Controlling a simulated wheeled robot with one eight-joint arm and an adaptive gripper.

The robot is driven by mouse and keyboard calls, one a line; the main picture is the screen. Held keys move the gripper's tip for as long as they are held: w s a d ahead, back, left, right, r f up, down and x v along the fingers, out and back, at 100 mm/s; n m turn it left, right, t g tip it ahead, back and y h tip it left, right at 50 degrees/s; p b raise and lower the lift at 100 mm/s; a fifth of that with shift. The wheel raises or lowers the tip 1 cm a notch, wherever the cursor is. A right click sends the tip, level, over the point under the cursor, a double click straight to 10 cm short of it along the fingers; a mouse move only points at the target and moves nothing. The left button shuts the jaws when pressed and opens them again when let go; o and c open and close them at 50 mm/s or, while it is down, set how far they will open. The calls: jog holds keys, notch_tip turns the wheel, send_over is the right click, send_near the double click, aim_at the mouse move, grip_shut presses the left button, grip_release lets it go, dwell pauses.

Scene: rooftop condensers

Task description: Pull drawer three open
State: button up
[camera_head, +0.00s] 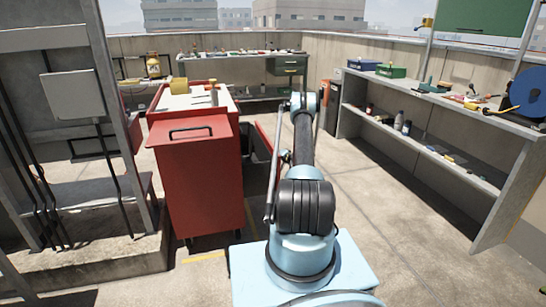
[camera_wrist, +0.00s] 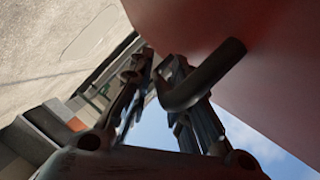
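A red tool cabinet (camera_head: 200,190) with a pale top stands left of my arm in the head view. A dark bar handle (camera_head: 190,131) is on its near end. On its right side a red-rimmed part with a dark inside (camera_head: 258,150) sticks out like an open drawer; no number is readable, so I cannot tell which drawer it is. In the wrist view my gripper (camera_wrist: 155,66) is beside a red panel (camera_wrist: 200,20). A dark curved handle (camera_wrist: 210,75) crosses the right finger. I cannot tell whether the fingers grip it. In the head view my gripper is hidden.
A shelf unit (camera_head: 440,110) with bottles and tools stands along the right wall. A workbench (camera_head: 240,54) is at the back. A grey metal frame (camera_head: 105,90) stands at the left. Concrete floor (camera_head: 370,205) is clear between my arm and the right shelf.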

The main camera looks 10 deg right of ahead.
jog(key=v, duration=1.1)
jog(key=shift+s+a, duration=0.1)
